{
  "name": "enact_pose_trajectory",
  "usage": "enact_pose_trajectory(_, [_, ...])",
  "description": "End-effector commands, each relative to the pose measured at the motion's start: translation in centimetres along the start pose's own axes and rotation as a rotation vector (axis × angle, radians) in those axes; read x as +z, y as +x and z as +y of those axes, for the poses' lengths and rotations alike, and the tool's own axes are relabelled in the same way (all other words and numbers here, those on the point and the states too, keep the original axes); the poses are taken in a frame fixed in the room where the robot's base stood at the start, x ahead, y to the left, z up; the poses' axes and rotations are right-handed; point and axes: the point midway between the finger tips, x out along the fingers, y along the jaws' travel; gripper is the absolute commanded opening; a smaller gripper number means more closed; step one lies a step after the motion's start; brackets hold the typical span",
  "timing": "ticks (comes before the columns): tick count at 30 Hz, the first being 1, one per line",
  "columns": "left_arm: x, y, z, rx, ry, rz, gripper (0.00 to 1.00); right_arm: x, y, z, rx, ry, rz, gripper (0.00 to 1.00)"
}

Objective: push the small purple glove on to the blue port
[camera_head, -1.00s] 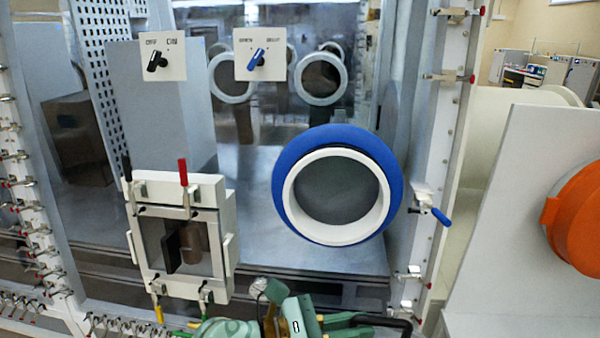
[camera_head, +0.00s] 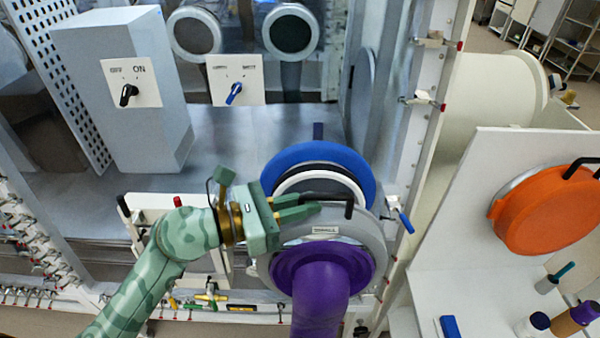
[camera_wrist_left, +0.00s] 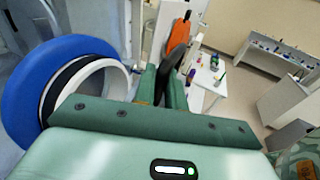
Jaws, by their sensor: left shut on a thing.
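The small purple glove (camera_head: 322,290) hangs from a grey ring with a label that seems to read SMALL (camera_head: 325,232). A black handle (camera_head: 349,200) stands on the ring's upper side. My left gripper (camera_head: 300,207) is shut on this handle; the wrist view shows the fingers (camera_wrist_left: 168,88) closed around a dark bar (camera_wrist_left: 180,45). The blue port (camera_head: 318,153), with its white inner rim (camera_head: 318,178), is behind the glove ring, which covers its lower part. It also shows at the left of the wrist view (camera_wrist_left: 25,90). Whether ring and port touch, I cannot tell. My right gripper does not show.
A blue-handled clamp (camera_head: 404,220) stands close right of the port. A white framed door (camera_head: 150,205) is partly behind my left arm. An orange disc (camera_head: 545,210) is on the white panel at right, above a shelf with small bottles (camera_head: 575,318).

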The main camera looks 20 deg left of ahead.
Motion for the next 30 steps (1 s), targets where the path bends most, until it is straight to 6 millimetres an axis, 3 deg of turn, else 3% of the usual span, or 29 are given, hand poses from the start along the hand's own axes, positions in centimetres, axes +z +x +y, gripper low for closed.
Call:
enact_pose_trajectory(2, [0.7, -0.1, 0.0, 0.001, -0.002, -0.002, 0.00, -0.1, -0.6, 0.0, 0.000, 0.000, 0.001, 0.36])
enact_pose_trajectory(16, [0.6, -0.2, 0.2, -0.001, -0.001, -0.002, 0.00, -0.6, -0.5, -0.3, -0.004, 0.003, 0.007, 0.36])
enact_pose_trajectory(30, [0.0, 1.6, 4.5, -0.001, -0.001, -0.003, 0.00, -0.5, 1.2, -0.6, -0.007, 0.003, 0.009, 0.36])
